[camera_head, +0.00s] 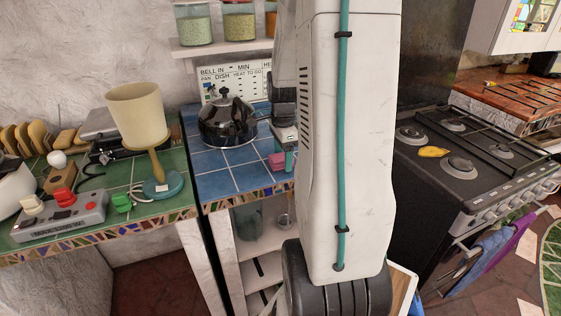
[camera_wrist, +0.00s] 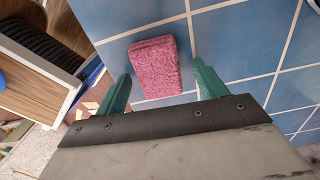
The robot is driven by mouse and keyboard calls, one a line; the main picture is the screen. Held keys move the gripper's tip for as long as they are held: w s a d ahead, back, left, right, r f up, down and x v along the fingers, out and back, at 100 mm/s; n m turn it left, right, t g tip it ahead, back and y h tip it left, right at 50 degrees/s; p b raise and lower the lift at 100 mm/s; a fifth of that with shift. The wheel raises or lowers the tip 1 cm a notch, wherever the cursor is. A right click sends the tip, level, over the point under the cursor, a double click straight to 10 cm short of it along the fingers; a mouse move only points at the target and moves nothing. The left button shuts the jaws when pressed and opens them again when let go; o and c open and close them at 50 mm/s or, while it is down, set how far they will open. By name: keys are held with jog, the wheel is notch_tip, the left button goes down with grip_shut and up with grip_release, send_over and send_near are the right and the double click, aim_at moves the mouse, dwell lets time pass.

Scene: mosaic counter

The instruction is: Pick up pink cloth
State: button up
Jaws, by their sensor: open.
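The pink cloth (camera_wrist: 155,66) is a small folded block on the blue tiled counter. In the wrist view it lies between and just beyond the two teal fingers of my gripper (camera_wrist: 163,85), which are apart with a gap on each side of the cloth. In the head view the cloth (camera_head: 277,160) shows as a small pink patch beside my gripper (camera_head: 287,160), near the counter's front edge. My white arm hides the counter to the right of it.
A black kettle (camera_head: 229,121) stands on the blue tiles left of my gripper. A lamp (camera_head: 146,125) and a grey control box (camera_head: 62,215) stand on the green counter further left. A black stove (camera_head: 460,155) is to the right. Open shelves (camera_head: 257,251) lie below the blue counter.

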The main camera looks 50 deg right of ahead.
jog(key=shift+f, duration=0.1)
jog(key=shift+c, duration=0.3)
jog(key=c, duration=1)
jog(key=shift+r, duration=0.55)
jog(key=r, duration=0.2)
jog(key=shift+s+d+r, duration=0.25)
jog(key=shift+s+r, duration=0.05)
jog(key=shift+s, duration=0.1)
jog(key=s+d, duration=0.3)
jog(key=s, duration=0.1)
jog(key=s+d+r, duration=0.1)
jog(key=s+d, duration=0.1)
jog(key=s, duration=0.2)
jog(key=s+d, duration=0.3)
jog(key=s, duration=0.1)
jog(key=shift+s+d+r, duration=0.15)
jog(key=shift+s+d, duration=0.05)
jog(key=shift+d, duration=0.15)
jog(key=shift+o, duration=0.4)
